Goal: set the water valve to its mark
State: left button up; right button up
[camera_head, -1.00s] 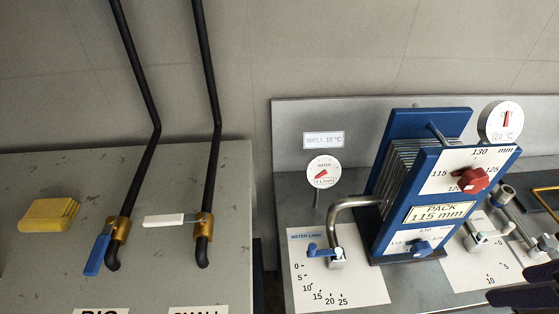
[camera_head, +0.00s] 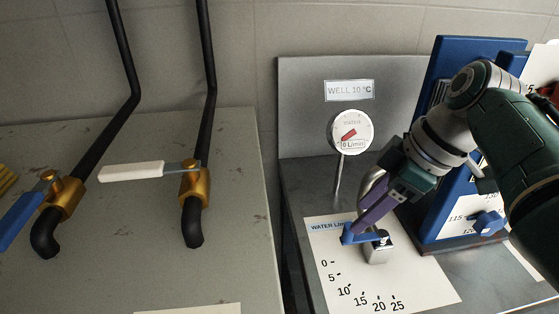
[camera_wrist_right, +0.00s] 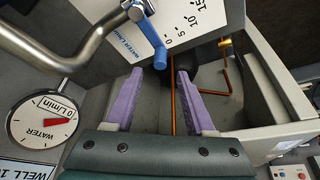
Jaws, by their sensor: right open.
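The water valve has a blue lever (camera_head: 350,236) on a metal body (camera_head: 378,249). It stands on a white card (camera_head: 335,262) with a scale from 0 to 25. The lever points left, just above the 0. My right gripper (camera_head: 366,222) is open over the lever, its purple fingers near the handle. In the right wrist view the tip of the lever (camera_wrist_right: 160,59) lies just ahead of the gap between the open fingers (camera_wrist_right: 160,73). The round water gauge (camera_head: 351,132) reads 0 L/min. My left gripper is out of view.
The blue plate pack (camera_head: 435,205) stands close right of the valve, partly hidden by my right arm. A bent metal pipe (camera_wrist_right: 85,50) runs beside the valve. Left, a grey cabinet top carries two brass valves, one with a white handle (camera_head: 132,171), one blue (camera_head: 22,220).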

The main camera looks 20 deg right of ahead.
jog(key=b+x, duration=0.1)
jog(key=x, duration=0.4)
jog(key=shift+w+f, duration=0.1)
jog(key=shift+f, duration=0.2)
grip_shut()
dwell(1.1)
